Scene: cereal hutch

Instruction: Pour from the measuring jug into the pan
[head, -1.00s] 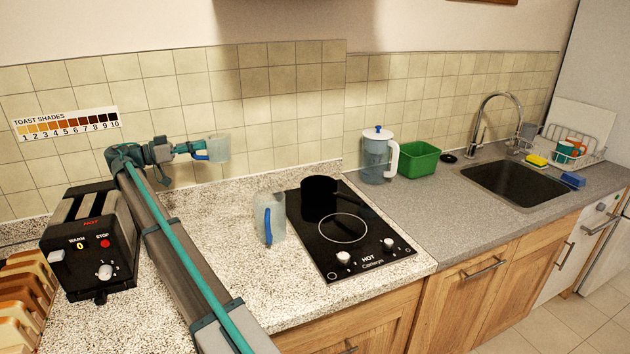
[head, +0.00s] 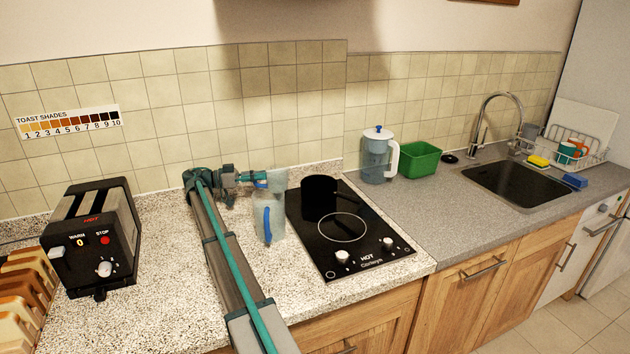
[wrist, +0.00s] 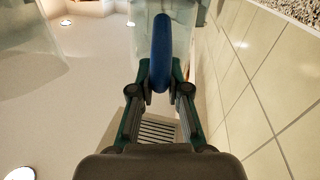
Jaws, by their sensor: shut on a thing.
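My gripper (head: 258,180) is shut on the blue handle of a clear measuring jug (head: 278,178), held in the air and looking roughly upright. In the wrist view the fingers (wrist: 161,88) close on the blue handle (wrist: 161,52), with part of the clear jug (wrist: 185,12) beyond it. The dark pan (head: 318,188) sits at the back of the black hob, to the right of the held jug and apart from it. A second, larger clear jug (head: 266,218) with a blue handle stands on the counter in front. The held jug's contents cannot be made out.
The black hob (head: 342,252) lies right of the standing jug. A lidded pitcher (head: 375,158) and a green tub (head: 418,160) stand further right, before the sink (head: 518,184). A toaster (head: 92,240) stands left. The tiled wall (head: 150,122) is close behind my gripper.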

